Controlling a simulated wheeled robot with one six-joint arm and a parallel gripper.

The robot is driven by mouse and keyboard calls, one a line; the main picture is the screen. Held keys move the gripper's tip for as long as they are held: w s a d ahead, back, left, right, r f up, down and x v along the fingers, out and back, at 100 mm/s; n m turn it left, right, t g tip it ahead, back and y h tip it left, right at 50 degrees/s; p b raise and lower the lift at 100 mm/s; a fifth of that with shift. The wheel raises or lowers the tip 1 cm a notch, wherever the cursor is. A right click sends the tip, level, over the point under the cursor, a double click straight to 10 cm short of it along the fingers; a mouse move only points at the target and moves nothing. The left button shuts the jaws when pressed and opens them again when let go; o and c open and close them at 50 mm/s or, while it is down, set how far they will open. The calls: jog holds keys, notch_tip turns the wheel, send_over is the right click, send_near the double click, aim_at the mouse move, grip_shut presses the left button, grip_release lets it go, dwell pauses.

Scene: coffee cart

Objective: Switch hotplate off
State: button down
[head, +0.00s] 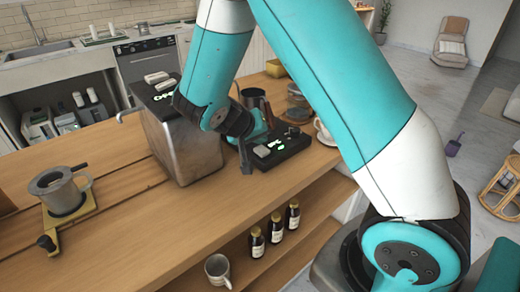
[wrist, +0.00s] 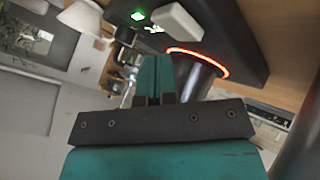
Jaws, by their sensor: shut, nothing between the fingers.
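The hotplate (head: 290,152) is a black unit near the right end of the wooden counter. It also shows in the wrist view (wrist: 235,25), with a pale block-shaped switch (wrist: 177,22) and a lit green mark (wrist: 138,15). Its ring (wrist: 222,68) glows orange-red around the foot of a dark cylindrical thing. The pale switch shows in the head view too (head: 263,152). My gripper (wrist: 155,80) is shut and empty, its teal fingers together close to the hotplate and apart from the switch in the picture. Whether the fingertips touch anything is unclear. My arm hides part of the hotplate area in the head view.
A metal machine (head: 185,140) with pale switches and green marks on top stands left of my wrist. A white cup (head: 325,132) is right of the hotplate. A grey pot (head: 62,192) stands at far left. Bottles (head: 276,228) and a mug (head: 218,268) are on the shelf below.

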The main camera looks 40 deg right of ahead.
aim_at(260, 149)
jog(key=shift+f, duration=0.15)
dwell(0.5)
jog(key=shift+f+b, duration=0.3)
jog(key=shift+b, duration=0.05)
jog(key=shift+f+b, duration=0.45)
jog(key=shift+f, duration=0.05)
dwell(0.6)
jog(key=shift+r+p, duration=0.8)
jog(key=shift+r, duration=0.2)
jog(key=shift+r, duration=0.1)
notch_tip(260, 149, up, 6)
jog(key=p, duration=0.4)
jog(key=shift+p, duration=0.35)
